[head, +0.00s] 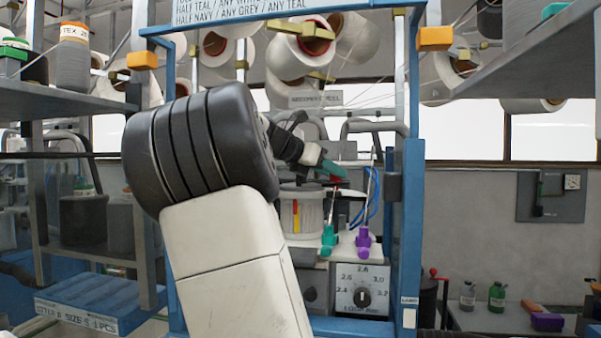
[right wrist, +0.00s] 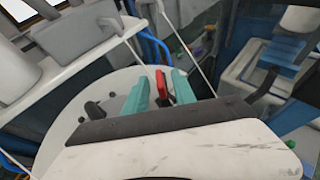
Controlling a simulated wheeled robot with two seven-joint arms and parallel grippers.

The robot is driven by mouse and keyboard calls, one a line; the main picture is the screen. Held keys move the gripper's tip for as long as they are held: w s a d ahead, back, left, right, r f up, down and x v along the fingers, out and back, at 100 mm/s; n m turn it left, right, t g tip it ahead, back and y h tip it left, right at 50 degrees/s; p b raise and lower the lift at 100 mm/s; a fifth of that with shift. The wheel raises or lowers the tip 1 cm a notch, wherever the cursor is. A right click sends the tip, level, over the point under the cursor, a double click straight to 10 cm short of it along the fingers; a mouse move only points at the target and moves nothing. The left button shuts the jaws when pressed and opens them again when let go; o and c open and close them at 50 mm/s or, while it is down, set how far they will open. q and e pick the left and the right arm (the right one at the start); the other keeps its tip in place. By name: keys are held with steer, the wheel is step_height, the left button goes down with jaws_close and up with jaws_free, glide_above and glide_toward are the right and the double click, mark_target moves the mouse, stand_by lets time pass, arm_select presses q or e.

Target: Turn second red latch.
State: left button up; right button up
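My right gripper (head: 333,169) reaches in past my large dark wrist joint, its teal fingertips above the machine's white top. In the right wrist view the gripper (right wrist: 162,90) has its two teal fingers apart, one on each side of a red latch (right wrist: 160,80). The latch stands between them with narrow gaps; whether either finger touches it I cannot tell. Its lower part is hidden by the fingers and gripper body. Other latches cannot be made out clearly. My left gripper is not in view.
A blue frame (head: 408,240) surrounds the work area. A teal clip (head: 329,236) and a purple clip (head: 363,238) on thin rods stand near a pale canister (head: 302,213). A numbered dial (head: 362,298) is below. Thin rods pass close to the gripper.

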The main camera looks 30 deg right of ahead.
jaws_close()
steer(key=shift+d+m+g, duration=0.1)
steer(key=shift+m+g, duration=0.2)
steer(key=shift+g, duration=0.1)
steer(key=shift+w+m+g, duration=0.2)
steer(key=shift+m+g, duration=1)
steer(key=shift+g, duration=0.2)
steer(key=shift+w+m+g, duration=0.2)
steer(key=shift+m+g, duration=1)
steer(key=shift+g, duration=0.2)
jaws_free()
